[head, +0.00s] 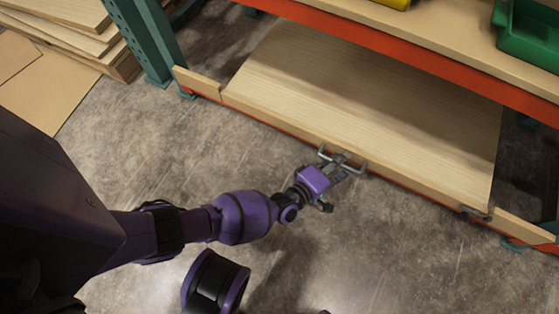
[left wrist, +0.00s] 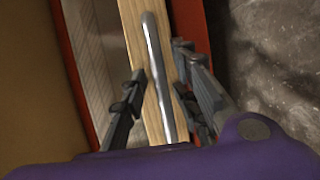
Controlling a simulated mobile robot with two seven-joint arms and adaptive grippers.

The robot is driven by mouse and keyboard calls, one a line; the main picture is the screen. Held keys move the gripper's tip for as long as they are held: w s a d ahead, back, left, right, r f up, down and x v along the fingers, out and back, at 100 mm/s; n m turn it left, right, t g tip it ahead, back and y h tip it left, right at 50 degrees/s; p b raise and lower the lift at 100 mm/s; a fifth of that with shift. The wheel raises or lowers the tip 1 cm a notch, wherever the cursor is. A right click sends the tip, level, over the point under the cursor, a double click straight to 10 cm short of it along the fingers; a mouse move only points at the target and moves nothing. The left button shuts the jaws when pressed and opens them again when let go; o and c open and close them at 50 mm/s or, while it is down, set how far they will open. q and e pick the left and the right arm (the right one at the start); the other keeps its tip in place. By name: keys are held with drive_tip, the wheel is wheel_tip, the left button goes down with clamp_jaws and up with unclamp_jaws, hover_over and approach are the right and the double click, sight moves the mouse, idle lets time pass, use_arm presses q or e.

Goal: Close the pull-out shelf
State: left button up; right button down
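The pull-out shelf (head: 360,105) is a pale wooden board low in the rack, with a wooden front strip. Its front looks roughly in line with the short wooden pieces at either side; I cannot tell exactly how far out it is. A grey metal bar handle (head: 358,164) sits on the front strip and also shows in the left wrist view (left wrist: 156,70). My left gripper (head: 338,163) is at the handle. In the left wrist view its fingers (left wrist: 160,100) are apart, on either side of the handle and front strip. My right gripper is out of view.
The rack has an orange beam (head: 400,62) above the shelf and a green post (head: 145,40) at left. A green bin (head: 530,32) stands on the upper shelf. Wooden boards (head: 75,30) are stacked at upper left. The concrete floor (head: 400,255) in front is clear.

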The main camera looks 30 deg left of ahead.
use_arm(q)
drive_tip(key=shift+w+r, duration=0.1)
drive_tip(key=shift+w, duration=0.05)
drive_tip(key=shift+s+a, duration=0.2)
drive_tip(key=shift+s, duration=0.3)
drive_tip(key=v, duration=1.1)
drive_tip(key=shift+s, duration=0.15)
